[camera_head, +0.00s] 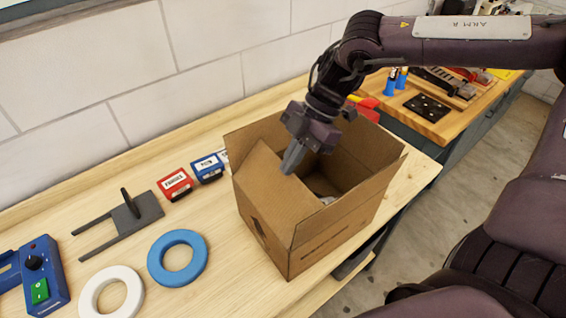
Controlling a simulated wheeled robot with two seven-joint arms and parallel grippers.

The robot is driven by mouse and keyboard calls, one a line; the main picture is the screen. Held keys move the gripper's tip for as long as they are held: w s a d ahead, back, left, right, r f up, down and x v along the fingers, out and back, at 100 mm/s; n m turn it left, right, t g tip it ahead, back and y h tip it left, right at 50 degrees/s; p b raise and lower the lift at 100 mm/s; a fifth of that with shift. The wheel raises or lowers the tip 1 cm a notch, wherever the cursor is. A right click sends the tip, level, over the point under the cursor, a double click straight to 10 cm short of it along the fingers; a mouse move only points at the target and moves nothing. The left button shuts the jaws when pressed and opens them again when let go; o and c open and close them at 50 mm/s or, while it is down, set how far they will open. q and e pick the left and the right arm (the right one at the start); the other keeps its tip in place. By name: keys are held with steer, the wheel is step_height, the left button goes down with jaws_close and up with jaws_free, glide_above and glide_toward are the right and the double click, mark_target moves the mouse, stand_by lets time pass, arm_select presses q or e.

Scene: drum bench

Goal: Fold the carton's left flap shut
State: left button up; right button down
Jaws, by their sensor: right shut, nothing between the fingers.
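The brown cardboard carton (318,245) stands near the bench's right edge, its top partly open. Its left flap (268,190) leans inward over the left part of the opening. The other flaps stand up or slope outward, and the inside still shows at the right. My right gripper (290,160) reaches down from the upper right, over the opening. It is shut and empty, with its fingertips at the left flap's inner edge. I cannot tell whether they touch it. My left gripper is not in view.
Left of the carton are a blue ring (178,236), a white ring (90,295), a dark forked tool (128,213), red box (174,184) and blue box (207,168). A blue device (50,262) lies far left. A second bench (440,128) stands behind right.

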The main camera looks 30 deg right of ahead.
steer(key=d+f+y+b, duration=0.2)
steer(key=d+f+b, duration=0.2)
steer(key=f+b, duration=0.1)
steer(key=shift+w+b, duration=0.15)
steer(key=shift+b, duration=0.65)
steer(key=shift+r, duration=0.1)
